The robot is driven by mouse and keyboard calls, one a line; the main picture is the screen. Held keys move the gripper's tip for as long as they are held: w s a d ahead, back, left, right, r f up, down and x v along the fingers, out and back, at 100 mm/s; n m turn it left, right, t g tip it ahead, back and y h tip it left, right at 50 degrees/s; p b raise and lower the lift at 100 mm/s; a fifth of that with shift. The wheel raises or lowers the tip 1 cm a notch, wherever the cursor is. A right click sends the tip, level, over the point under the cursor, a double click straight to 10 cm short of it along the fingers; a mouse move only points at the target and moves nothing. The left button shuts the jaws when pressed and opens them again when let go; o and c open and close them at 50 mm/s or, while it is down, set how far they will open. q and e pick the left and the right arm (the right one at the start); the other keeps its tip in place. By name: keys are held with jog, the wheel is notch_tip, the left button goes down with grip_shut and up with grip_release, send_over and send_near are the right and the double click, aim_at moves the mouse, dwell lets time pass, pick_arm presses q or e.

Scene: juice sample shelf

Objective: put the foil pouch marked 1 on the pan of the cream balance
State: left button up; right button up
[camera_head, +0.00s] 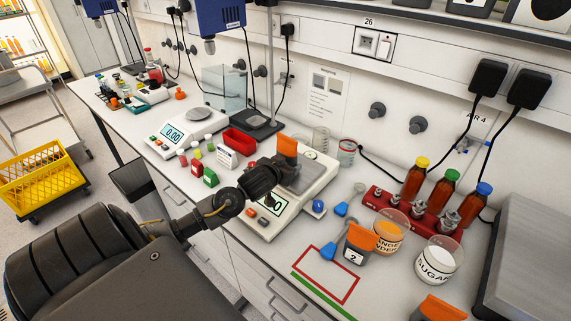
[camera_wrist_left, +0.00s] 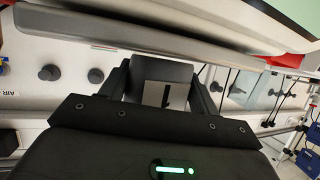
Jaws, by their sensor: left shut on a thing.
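The foil pouch marked 1 shows its orange top (camera_head: 287,146) in the head view; the wrist view shows its label with the 1 (camera_wrist_left: 163,94). My left gripper (camera_head: 281,167) is shut on it, with a finger on either side. The cream balance (camera_head: 262,219) stands on the bench below, and its grey pan (camera_head: 313,180) is partly hidden by my gripper. The pouch is over or beside the back left of the pan; I cannot tell whether it touches. My right gripper is not in view.
A pouch marked 2 (camera_head: 354,251) stands right of a red-outlined rectangle (camera_head: 326,274). Orange powder (camera_head: 391,236) and sugar (camera_head: 436,263) beakers are nearby. Bottles stand in a red rack (camera_head: 386,202). A glass beaker (camera_head: 346,153) is behind the balance. A red tray (camera_head: 239,141) lies left.

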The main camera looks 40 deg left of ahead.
pick_arm(q)
jog(key=shift+d, duration=0.1)
jog(key=shift+f, duration=0.15)
jog(key=o, duration=1.2)
jog(key=shift+o, duration=0.2)
jog(key=shift+r, duration=0.25)
jog(key=b+v, duration=0.2)
jog(key=v, duration=1)
